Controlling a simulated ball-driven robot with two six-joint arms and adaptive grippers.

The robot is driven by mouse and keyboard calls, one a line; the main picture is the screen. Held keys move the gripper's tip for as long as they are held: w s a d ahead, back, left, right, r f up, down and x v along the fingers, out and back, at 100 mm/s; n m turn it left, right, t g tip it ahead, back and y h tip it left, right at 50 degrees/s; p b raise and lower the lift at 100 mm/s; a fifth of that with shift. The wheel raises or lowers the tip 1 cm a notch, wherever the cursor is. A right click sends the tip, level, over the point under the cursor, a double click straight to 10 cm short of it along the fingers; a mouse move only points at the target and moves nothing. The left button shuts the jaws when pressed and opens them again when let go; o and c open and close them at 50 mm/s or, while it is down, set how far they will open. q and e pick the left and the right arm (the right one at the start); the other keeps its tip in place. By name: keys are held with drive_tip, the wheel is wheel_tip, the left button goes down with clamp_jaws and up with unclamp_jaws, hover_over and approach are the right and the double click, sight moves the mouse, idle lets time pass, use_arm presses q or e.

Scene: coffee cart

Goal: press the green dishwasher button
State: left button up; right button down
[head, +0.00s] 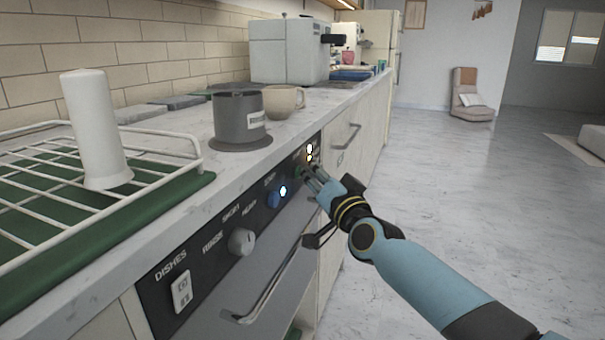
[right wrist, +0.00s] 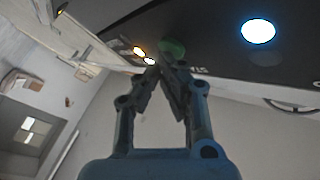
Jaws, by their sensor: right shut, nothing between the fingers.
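The dark dishwasher panel (head: 215,249) runs along the front of the counter. The green button (right wrist: 172,47) shows as a dim green disc on the panel in the right wrist view. In the head view it is mostly hidden by my fingers. My right gripper (head: 307,172) is shut and empty, its fingertips at the far end of the panel. In the right wrist view the fingertips (right wrist: 162,68) lie just below the green button. I cannot tell whether they touch it. My left gripper is not in view.
A lit blue-white button (head: 274,198), a round knob (head: 241,241) and a white switch (head: 181,292) are nearer on the panel. The dishwasher handle (head: 268,292) sticks out below. A grey canister (head: 238,118), mug (head: 284,101) and dish rack (head: 172,136) stand on the counter. Open floor lies right.

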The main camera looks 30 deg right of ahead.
drive_tip(key=shift+s+d, duration=0.1)
idle(0.3)
drive_tip(key=shift+s+d, duration=0.45)
drive_tip(key=shift+s, duration=0.1)
drive_tip(key=s+d+p, duration=0.1)
drive_tip(key=s+d, duration=0.2)
drive_tip(key=shift+s+d, duration=0.15)
drive_tip(key=shift+s, duration=0.25)
idle(0.8)
